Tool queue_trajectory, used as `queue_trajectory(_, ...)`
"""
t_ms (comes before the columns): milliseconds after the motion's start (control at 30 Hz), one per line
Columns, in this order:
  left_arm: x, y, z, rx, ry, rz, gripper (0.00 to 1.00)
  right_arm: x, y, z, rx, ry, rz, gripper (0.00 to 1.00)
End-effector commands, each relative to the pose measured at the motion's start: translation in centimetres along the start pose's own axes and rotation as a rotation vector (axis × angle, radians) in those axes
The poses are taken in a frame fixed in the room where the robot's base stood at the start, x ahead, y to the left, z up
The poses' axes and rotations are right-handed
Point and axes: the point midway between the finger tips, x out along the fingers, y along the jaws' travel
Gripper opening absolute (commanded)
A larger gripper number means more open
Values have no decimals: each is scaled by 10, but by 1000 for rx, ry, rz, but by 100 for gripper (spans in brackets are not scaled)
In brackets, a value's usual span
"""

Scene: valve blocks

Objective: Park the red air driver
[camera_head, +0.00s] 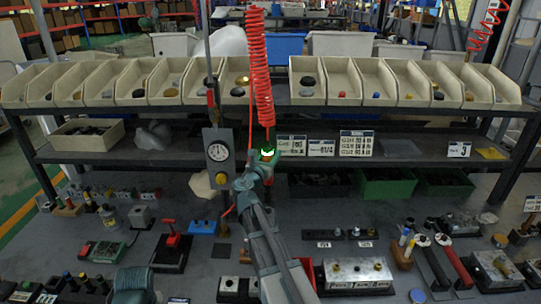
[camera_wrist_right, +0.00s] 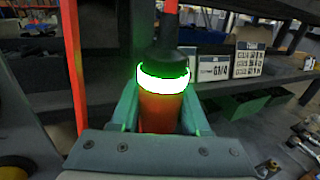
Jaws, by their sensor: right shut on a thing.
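The red air driver (camera_head: 267,152) hangs upright below a red coiled hose (camera_head: 261,70), in front of the shelf rack. In the right wrist view its orange-red body (camera_wrist_right: 160,112) stands between my fingers, with a glowing green ring and a dark cap above. My right gripper (camera_head: 262,167) is shut on the driver's body; the fingers also show in the right wrist view (camera_wrist_right: 160,115). The driver's lower end is hidden behind the gripper. My left gripper does not show; a teal part, perhaps of my left arm, shows at the bottom left.
A post with a round gauge (camera_head: 217,152) stands close left of the driver. Behind are a bin shelf (camera_head: 400,112), signs (camera_head: 356,143) and green crates (camera_head: 388,190). The grey bench (camera_head: 200,265) below carries many valve parts and blocks.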

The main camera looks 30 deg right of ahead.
Motion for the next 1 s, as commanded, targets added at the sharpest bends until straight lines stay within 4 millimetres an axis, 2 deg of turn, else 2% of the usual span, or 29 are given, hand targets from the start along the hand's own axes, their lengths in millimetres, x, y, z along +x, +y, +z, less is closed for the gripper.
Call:
queue_trajectory(100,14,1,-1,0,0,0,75,0,0,-13,-1,-1,0,0)
queue_trajectory(400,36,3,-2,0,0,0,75,0,0,-36,-1,-1,0,0)
queue_trajectory(1000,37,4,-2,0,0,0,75,0,0,-37,-1,-1,0,0)
